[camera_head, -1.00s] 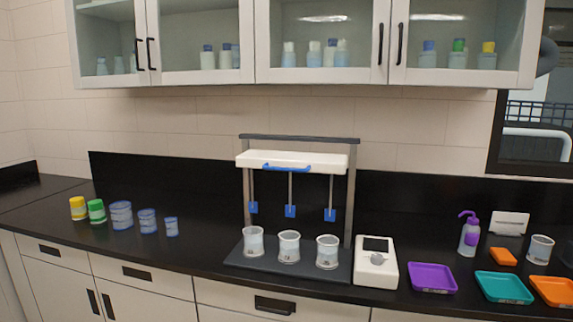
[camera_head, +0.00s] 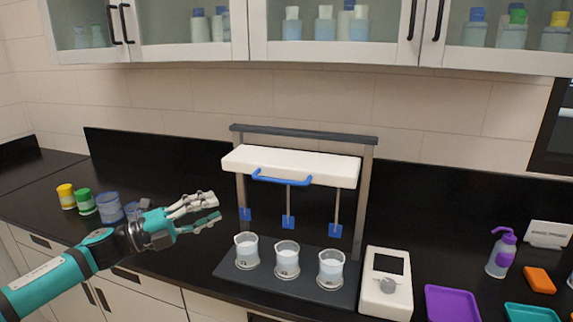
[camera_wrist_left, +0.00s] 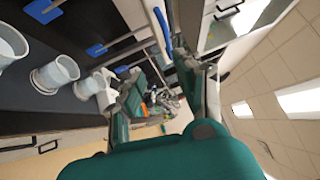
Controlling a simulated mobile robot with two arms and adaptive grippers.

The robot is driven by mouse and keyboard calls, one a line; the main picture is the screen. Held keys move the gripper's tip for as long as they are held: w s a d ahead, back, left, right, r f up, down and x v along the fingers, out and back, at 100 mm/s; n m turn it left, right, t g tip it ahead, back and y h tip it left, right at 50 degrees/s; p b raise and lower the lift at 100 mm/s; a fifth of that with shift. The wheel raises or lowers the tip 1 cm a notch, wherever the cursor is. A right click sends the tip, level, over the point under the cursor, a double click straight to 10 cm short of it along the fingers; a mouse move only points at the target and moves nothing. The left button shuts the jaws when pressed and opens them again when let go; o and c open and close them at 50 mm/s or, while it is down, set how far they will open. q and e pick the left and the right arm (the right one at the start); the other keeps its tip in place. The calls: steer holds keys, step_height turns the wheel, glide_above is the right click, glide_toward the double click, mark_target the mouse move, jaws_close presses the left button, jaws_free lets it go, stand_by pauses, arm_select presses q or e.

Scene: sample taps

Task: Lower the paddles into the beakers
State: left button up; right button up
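The white paddle head (camera_head: 290,166) spans a frame with two posts, with a blue handle (camera_head: 282,180) on its front. Three blue paddles hang from it on thin rods: left (camera_head: 245,214), middle (camera_head: 288,222) and right (camera_head: 335,230). They hang above three beakers with clear liquid: left (camera_head: 246,251), middle (camera_head: 287,261) and right (camera_head: 331,269). The paddles are clear of the beakers. My left gripper (camera_head: 216,206) is open and empty, left of the frame and apart from the handle. The left wrist view shows beakers (camera_wrist_left: 57,72) and a paddle (camera_wrist_left: 96,50) sideways. My right gripper is not in view.
A white control box (camera_head: 387,283) stands right of the frame's dark base (camera_head: 285,283). Yellow (camera_head: 66,197) and green (camera_head: 85,201) lidded jars and blue-tinted beakers stand at left. A wash bottle (camera_head: 501,254) and trays are at right. Wall cabinets hang above.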

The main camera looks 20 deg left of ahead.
arm_select(q)
steer(key=r, duration=0.1)
steer(key=p, duration=0.4)
glide_toward(280, 182)
steer(key=shift+m, duration=0.4)
steer(key=p+x, duration=0.2)
steer(key=x, duration=0.2)
steer(key=p+x, duration=0.2)
steer(key=x, duration=0.3)
steer(key=shift+w+a, duration=0.1)
steer(key=shift+w, duration=0.25)
steer(key=shift+w+d, duration=0.4)
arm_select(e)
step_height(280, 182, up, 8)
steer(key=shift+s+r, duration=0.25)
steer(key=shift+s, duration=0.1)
arm_select(q)
steer(key=shift+s, duration=0.1)
steer(key=shift+c, duration=0.7)
jaws_close()
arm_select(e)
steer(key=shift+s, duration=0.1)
